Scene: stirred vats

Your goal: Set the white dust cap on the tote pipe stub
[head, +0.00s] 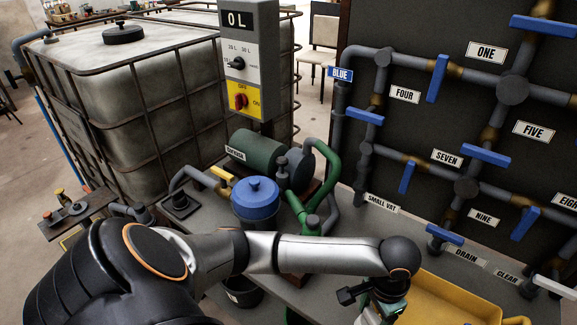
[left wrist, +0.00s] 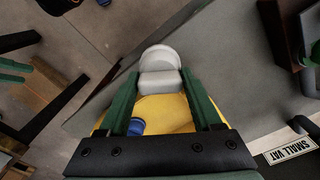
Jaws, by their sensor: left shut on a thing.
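The white dust cap (left wrist: 160,58) is between the green fingertips of my left gripper (left wrist: 160,82) in the left wrist view; its round rim points away from the gripper. The gripper is shut on it, above the yellow tray. In the head view my left gripper (head: 378,302) is at the lower edge, partly cut off, and I cannot make out the cap there. The caged tote (head: 135,105) stands at the left, well away from the gripper. I cannot tell for certain which pipe end is its stub.
A yellow tray (head: 455,300) lies at the lower right, with a blue item (left wrist: 137,126) in it. The bench holds a blue-lidded vat (head: 255,200) and a green pump (head: 255,150). A valve panel (head: 420,120) rises at the right. A control box (head: 250,60) stands behind the pump.

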